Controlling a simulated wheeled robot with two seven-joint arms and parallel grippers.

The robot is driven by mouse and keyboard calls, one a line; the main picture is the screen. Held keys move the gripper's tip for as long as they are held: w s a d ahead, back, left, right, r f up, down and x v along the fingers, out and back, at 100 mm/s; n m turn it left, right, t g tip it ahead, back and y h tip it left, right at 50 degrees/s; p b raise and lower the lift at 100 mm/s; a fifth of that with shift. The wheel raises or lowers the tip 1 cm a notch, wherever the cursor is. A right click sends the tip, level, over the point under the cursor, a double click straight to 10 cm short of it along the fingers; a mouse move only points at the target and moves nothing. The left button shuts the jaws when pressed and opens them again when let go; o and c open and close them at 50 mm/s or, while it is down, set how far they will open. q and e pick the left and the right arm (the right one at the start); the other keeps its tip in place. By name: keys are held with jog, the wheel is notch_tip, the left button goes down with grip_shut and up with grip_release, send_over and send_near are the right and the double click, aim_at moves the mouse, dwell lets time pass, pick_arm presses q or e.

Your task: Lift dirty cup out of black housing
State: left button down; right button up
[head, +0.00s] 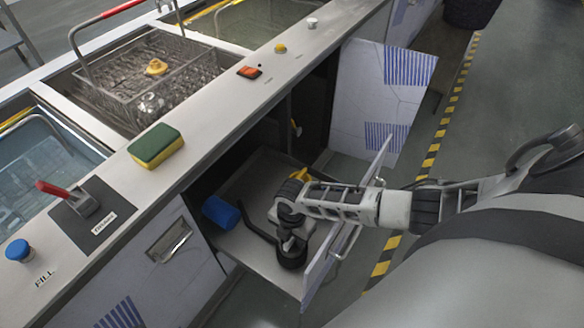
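The black housing (292,258) stands on the floor of the open cabinet under the counter, with a curved black pipe (252,222) leading to it. My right gripper (291,232) points down directly over the housing. Its fingers are small and dark against the housing, so I cannot tell whether they are open or shut. I cannot make out the dirty cup; the gripper and wrist cover the housing's top. My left gripper is not in view.
A blue cylinder (220,212) lies left of the pipe. A yellow part (298,174) shows behind my wrist. Open cabinet doors (378,95) flank the opening, one close under my forearm (318,275). A sponge (156,146) and wire basket (150,75) are above.

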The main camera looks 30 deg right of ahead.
grip_shut()
jog(key=shift+r, duration=0.1)
